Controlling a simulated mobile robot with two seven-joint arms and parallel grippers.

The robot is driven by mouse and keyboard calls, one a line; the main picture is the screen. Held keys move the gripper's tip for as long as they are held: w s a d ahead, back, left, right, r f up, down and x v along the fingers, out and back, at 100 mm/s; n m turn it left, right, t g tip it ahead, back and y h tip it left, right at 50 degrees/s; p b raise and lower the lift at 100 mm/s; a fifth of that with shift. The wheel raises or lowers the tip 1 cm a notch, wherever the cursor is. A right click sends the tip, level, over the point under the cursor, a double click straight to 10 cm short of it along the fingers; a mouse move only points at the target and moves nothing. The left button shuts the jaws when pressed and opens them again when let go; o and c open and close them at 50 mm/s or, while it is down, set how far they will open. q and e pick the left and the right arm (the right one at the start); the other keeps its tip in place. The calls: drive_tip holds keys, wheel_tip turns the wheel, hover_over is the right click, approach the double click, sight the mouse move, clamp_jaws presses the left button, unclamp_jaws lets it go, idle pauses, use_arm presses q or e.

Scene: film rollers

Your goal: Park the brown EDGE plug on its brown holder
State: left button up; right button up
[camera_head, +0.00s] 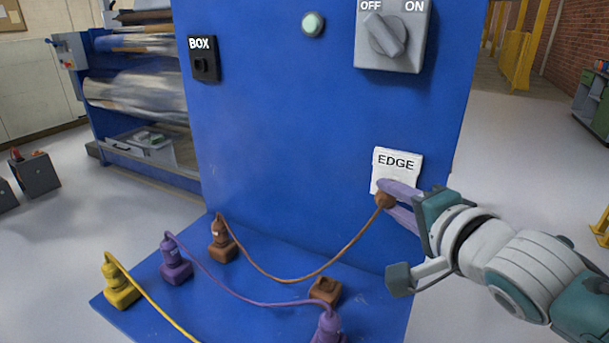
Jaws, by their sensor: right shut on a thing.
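The brown EDGE plug (381,201) is between the purple fingertips of my right gripper (393,201), which is shut on it. It is at the lower edge of the white EDGE panel (396,162) on the blue upright board; I cannot tell if it touches the panel. A brown cord (300,279) sags from it to a brown base plug (223,240) on the blue shelf. The brown holder (325,290), a low block with a dark top, sits bare on the shelf, below and left of the gripper. My left gripper is not in view.
A purple plug (328,326) stands just in front of the brown holder. Its cord (235,291) runs to a purple base plug (175,263). A yellow plug (120,284) stands at the left. The board carries a black BOX socket (203,60) and an OFF/ON switch (389,40).

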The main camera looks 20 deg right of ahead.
clamp_jaws()
drive_tip(key=shift+s+a, duration=0.1)
drive_tip(key=shift+a, duration=0.05)
drive_tip(key=shift+s+a+p, duration=0.75)
drive_tip(key=shift+s+a, duration=0.8)
drive_tip(key=shift+a, duration=0.15)
